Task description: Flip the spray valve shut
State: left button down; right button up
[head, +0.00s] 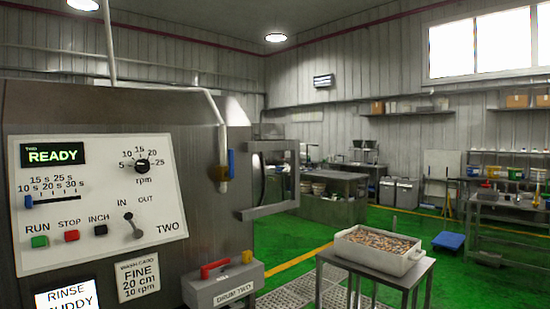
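A pale pipe (160,88) runs along the top of the drum machine (90,110) and bends down at its right side. On its lower end sits a brass-coloured valve body (222,184) with a blue lever (231,163). The lever stands upright, in line with the vertical pipe. The valve is small here, and no water shows at it. Neither of my grippers is in view.
The control panel (95,200) reads READY. A grey box marked DRUM TWO (224,288), with red and yellow parts on top, juts out below the valve. An open framed door (268,180) stands to the right. A tray of small pieces (352,262) rests on a table. Green floor lies beyond.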

aim_at(230, 174)
jog(key=i+l, duration=0.45)
jog(key=i+l+z, duration=0.15)
jog(key=i+l, duration=0.3)
jog(key=i, duration=0.2)
jog(key=i+j, duration=0.1)
jog(key=i, duration=0.45)
jog(key=i+j, duration=0.1)
jog(key=i, duration=0.45)
